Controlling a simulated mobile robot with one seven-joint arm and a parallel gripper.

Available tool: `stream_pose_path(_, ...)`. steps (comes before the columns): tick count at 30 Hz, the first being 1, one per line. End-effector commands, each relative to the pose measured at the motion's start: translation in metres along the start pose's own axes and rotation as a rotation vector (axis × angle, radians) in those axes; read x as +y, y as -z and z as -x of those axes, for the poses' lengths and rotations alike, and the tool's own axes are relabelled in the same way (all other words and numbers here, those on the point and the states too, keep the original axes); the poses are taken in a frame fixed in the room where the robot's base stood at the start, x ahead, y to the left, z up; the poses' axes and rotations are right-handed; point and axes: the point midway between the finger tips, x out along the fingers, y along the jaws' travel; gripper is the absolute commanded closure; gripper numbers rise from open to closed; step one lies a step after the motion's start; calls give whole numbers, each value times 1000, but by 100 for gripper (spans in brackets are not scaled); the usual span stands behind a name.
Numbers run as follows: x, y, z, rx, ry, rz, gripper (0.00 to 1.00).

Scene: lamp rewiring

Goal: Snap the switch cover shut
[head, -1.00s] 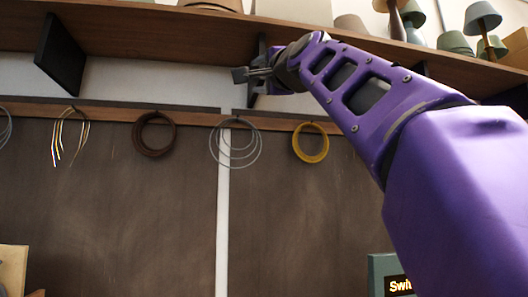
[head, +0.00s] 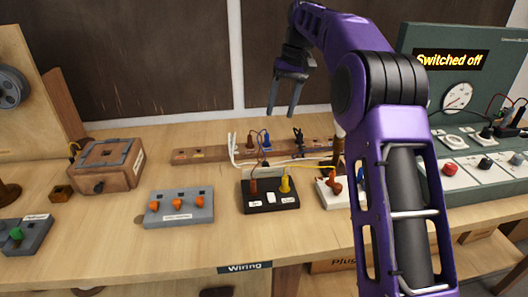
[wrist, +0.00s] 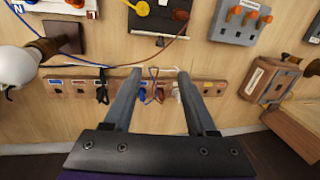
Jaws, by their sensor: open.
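I cannot tell for sure which piece is the switch cover. A black box (head: 270,207) with a brown and a yellow plug sits mid-bench; its edge shows in the wrist view (wrist: 150,22). A white block (head: 328,199) to its right is partly hidden by my arm. A brown wooden box (head: 108,166) with a dark knob stands at the left, also in the wrist view (wrist: 268,84). My gripper (head: 284,109) is open and empty, pointing down above the back of the bench. In the wrist view its fingertips (wrist: 160,74) are over the wooden socket rail (wrist: 217,88).
A grey block (head: 170,217) with orange pegs sits left of the black box. Loose wires cross the rail (head: 187,155). A teal panel (head: 418,42) reading "Switched off" stands at the right. In the wrist view, a white bulb (wrist: 14,69) lies left of my gripper.

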Motion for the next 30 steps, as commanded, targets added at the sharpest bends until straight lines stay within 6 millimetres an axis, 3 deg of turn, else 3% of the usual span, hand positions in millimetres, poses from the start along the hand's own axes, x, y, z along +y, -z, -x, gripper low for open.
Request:
stream_pose_path(21,0,0,-143,2,-1,-2,43)
stream_pose_path(30,-1,1,-168,4,-1,-2,43)
